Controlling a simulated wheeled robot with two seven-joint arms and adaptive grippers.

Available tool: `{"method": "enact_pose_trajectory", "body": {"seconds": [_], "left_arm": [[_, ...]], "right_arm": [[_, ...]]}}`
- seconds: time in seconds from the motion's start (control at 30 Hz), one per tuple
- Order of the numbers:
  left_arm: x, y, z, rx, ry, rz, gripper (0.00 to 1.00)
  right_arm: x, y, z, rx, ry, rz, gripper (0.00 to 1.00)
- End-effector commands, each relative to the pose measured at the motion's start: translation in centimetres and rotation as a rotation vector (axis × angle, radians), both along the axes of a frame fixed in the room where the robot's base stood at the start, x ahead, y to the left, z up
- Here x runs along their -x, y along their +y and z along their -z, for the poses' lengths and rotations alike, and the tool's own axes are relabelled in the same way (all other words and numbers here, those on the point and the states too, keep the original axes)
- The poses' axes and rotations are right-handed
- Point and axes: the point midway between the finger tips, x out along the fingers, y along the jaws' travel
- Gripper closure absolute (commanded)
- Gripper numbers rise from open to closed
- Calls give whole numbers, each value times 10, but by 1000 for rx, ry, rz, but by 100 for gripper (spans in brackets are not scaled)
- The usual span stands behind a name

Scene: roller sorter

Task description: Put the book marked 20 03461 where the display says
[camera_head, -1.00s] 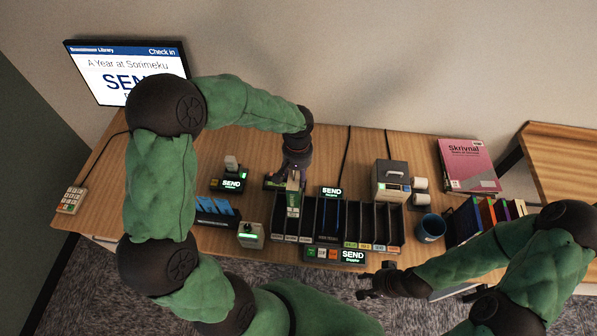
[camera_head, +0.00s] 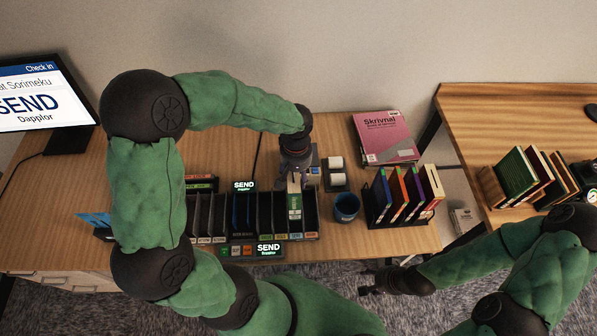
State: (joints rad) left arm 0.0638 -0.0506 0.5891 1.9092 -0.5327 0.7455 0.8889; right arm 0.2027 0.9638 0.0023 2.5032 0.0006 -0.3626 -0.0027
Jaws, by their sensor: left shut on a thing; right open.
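My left gripper (camera_head: 294,176) is shut on a green book (camera_head: 294,205) with a pale label. The book is upright at the right part of the black slotted rack (camera_head: 311,217); I cannot tell whether it is inside a slot or just above one. Its number is too small to read. The display (camera_head: 32,100) at the left reads "SEND Dapplor", cut off at the picture's edge. Two small signs (camera_head: 244,186) (camera_head: 269,248), behind and in front of the rack, also light up "SEND". My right gripper (camera_head: 371,281) is open and empty, in front of the table.
A blue mug (camera_head: 346,207) and a holder with several upright books (camera_head: 404,195) stand right of the rack. A pink book (camera_head: 384,137) lies at the back. A second table (camera_head: 520,115) with more books is at the right.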

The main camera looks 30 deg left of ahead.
Motion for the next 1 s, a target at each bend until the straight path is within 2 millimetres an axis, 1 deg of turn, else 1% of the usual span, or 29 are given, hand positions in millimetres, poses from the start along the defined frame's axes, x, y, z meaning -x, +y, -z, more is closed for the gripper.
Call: {"method": "enact_pose_trajectory", "body": {"seconds": [0.27,0.57,1.0], "left_arm": [[0,0,7,-1,-1,-4,100],[0,0,33,0,0,-2,100],[0,1,78,0,-2,-3,100]], "right_arm": [[0,0,5,0,1,-1,50],[0,0,21,0,1,0,50],[0,0,63,0,0,0,50]]}}
